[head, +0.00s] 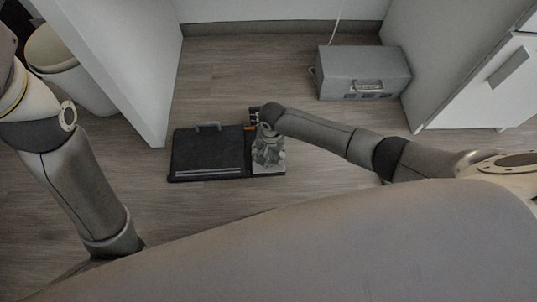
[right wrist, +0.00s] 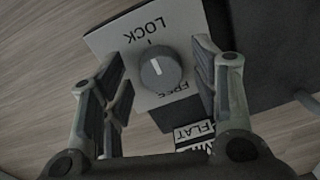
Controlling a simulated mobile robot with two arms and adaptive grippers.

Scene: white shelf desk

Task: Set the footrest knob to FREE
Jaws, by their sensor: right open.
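The black footrest (head: 208,152) lies flat on the floor under the desk, with a small handle at its back edge. Its grey round knob (right wrist: 160,72) sits on a light plate marked LOCK and FREE in the right wrist view. The knob's pale mark appears to point toward LOCK. My right gripper (right wrist: 157,68) is open, with one finger on each side of the knob and no clear contact visible. In the head view, my right gripper (head: 268,150) is over the footrest's right side and hides the knob. My left gripper is not in view.
A FLAT label (right wrist: 194,132) shows beside the plate. A grey box (head: 363,73) stands on the floor at the back right. A white desk panel (head: 125,65) and a bin (head: 72,75) are on the left, and a white cabinet (head: 480,85) is on the right.

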